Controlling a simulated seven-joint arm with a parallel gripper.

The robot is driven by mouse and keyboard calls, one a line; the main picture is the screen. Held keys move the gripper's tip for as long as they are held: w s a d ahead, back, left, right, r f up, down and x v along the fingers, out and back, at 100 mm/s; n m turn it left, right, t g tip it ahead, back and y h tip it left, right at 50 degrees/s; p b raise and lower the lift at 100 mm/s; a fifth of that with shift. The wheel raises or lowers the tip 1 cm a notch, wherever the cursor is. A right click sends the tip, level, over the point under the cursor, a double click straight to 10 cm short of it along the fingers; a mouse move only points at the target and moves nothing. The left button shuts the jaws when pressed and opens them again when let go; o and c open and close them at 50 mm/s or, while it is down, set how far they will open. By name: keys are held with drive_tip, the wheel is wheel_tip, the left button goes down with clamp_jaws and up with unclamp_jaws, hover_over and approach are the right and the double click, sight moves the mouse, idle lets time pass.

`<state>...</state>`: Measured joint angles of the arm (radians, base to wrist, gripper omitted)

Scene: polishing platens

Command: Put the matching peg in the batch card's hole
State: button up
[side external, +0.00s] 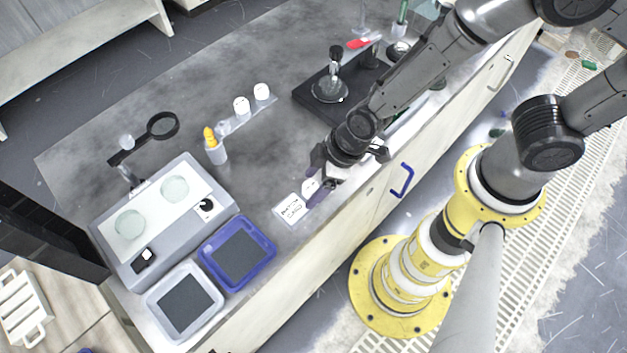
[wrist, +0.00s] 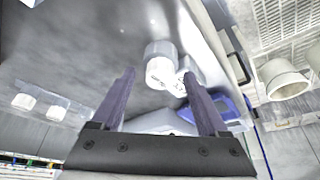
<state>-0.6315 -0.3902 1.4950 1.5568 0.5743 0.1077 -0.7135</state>
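My gripper (side external: 318,188) is low over the front edge of the bench. In the wrist view its two purple fingers (wrist: 160,88) are wide apart. A white peg (wrist: 158,62) shows between and just beyond the fingertips, with a visible gap on each side. The same peg (side external: 310,186) shows beside the fingers in the side view. The white batch card (side external: 290,208) with dark markings lies just left of it; whether the peg sits in its hole is hidden. Two other white pegs (side external: 241,104) (side external: 262,91) stand on a clear strip (side external: 232,123) farther back.
A grey polishing unit (side external: 118,262) with two pale platens stands at the left. A blue tray (side external: 270,259) and a white tray (side external: 216,305) lie in front of it. A yellow-topped bottle (side external: 214,150), a magnifier (side external: 163,125) and a black stand (side external: 303,94) are farther back.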

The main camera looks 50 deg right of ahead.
drive_tip(key=v, duration=1.4)
drive_tip(key=w+d+r+m+t+h, duration=0.1)
drive_tip(key=d+r+m+t, duration=0.1)
drive_tip(key=d+r, duration=0.5)
drive_tip(key=w+d+r+m+t, duration=0.25)
drive_tip(key=d+r, duration=0.25)
drive_tip(key=r, duration=0.3)
drive_tip(key=s+d+r+m+g+h, duration=0.1)
drive_tip(key=s+d+m, duration=0.3)
drive_tip(key=s, duration=0.7)
drive_tip(key=shift+d+g+h, duration=0.55)
drive_tip(key=shift+d+h, duration=0.05)
drive_tip(key=shift+d, duration=0.4)
